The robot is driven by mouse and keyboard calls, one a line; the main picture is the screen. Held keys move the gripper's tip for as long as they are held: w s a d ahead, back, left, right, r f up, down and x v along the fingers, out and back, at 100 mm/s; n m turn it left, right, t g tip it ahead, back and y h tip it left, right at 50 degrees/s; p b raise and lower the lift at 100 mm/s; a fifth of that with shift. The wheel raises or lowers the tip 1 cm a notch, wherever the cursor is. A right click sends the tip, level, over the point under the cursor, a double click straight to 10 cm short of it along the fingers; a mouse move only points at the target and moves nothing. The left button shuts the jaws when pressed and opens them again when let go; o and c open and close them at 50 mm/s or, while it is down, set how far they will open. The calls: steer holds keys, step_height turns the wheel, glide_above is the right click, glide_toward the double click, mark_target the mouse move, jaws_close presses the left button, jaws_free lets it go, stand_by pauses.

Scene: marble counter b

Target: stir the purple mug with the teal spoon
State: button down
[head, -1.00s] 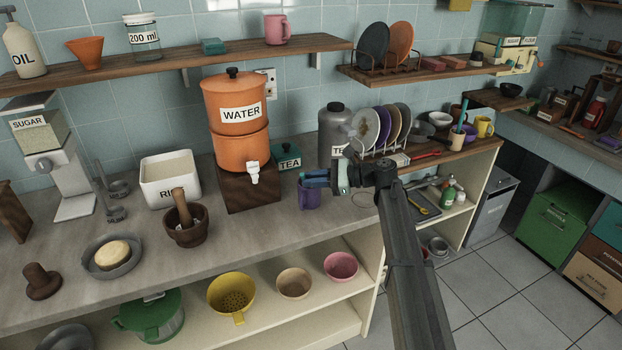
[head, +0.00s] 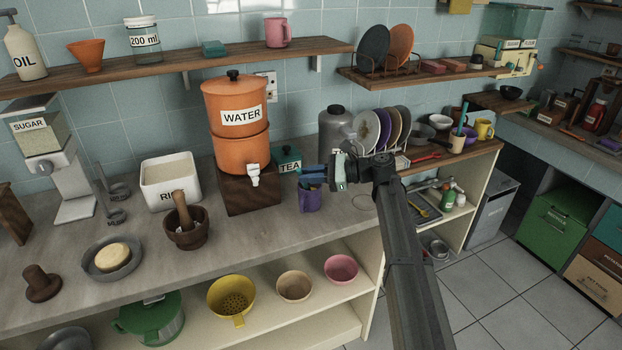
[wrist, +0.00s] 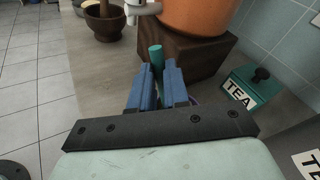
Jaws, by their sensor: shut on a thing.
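The purple mug (head: 309,201) stands upright on the counter, right of the water dispenser's wooden stand. My gripper (head: 304,174) is directly above the mug's mouth in the head view, its blue fingers covering part of the rim. In the wrist view my gripper (wrist: 157,78) is shut on the teal spoon (wrist: 156,56), whose handle end sticks up between the fingertips. The spoon's lower part is hidden, so I cannot see how deep it sits in the mug. The mug is almost wholly hidden behind the fingers in the wrist view.
The orange water dispenser (head: 236,105) on its wooden stand (head: 248,192) is close by on the left. A teal tea box (head: 289,162) and a grey canister (head: 334,128) stand behind. A plate rack (head: 385,130) is to the right. The counter's front edge is close.

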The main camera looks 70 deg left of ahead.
step_height(320, 180, up, 6)
steer(key=s+d, duration=0.1)
steer(key=s, duration=0.1)
steer(key=shift+s+d+r, duration=0.15)
steer(key=shift+s, duration=0.05)
stand_by(0.7)
stand_by(0.4)
step_height(320, 180, up, 5)
stand_by(0.8)
steer(key=shift+w, duration=0.1)
